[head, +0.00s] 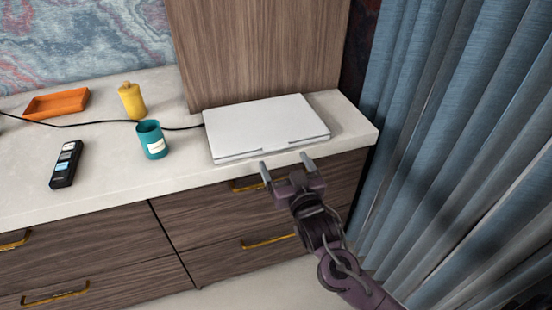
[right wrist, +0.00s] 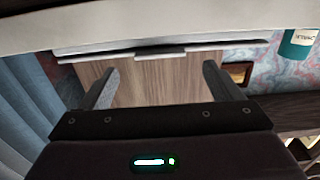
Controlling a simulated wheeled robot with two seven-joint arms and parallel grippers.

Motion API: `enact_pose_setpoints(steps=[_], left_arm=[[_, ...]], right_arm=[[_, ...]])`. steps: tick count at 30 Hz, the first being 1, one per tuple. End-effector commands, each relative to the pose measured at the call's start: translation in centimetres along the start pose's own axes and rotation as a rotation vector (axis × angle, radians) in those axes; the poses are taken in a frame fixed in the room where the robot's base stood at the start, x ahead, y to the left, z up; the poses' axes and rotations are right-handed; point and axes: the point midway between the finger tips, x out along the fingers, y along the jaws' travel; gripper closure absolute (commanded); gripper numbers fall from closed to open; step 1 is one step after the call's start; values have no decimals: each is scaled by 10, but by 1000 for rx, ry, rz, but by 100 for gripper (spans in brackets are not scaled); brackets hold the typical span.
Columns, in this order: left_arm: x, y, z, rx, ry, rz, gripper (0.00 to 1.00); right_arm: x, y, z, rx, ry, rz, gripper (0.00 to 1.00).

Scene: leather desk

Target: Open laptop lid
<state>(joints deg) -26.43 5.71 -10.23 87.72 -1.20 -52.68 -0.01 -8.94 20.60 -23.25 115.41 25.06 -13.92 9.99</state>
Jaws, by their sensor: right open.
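A closed silver laptop (head: 266,127) lies flat on the pale countertop, near its right end, with a cable at its left side. Its thin front edge also shows in the right wrist view (right wrist: 160,52). My right gripper (head: 287,165) is open and empty, in front of the laptop's front edge. Its two fingers point toward that edge and stand apart from each other. In the right wrist view the gripper (right wrist: 158,82) shows its spread fingers with nothing between them. I cannot tell whether a fingertip touches the laptop. My left gripper is not in view.
A teal cup (head: 152,140) stands left of the laptop. A yellow bottle (head: 132,101), an orange tray (head: 57,103) and a black remote (head: 66,164) are farther left on the countertop (head: 108,175). A wooden panel (head: 255,50) rises behind the laptop. Blue curtains (head: 450,130) hang at the right.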

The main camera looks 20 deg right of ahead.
Motion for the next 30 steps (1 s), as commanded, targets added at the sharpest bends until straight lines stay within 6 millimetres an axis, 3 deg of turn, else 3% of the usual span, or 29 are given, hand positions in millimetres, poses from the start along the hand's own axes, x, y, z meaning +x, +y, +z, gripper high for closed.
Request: enact_pose_setpoints(steps=[3,9,19,30], left_arm=[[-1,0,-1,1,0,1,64],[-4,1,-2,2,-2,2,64],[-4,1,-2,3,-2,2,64],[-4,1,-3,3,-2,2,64]], right_arm=[[21,0,0,0,1,2,15],[42,0,1,-1,-1,0,15],[46,0,1,0,-3,0,15],[46,0,1,-1,-3,0,62]])
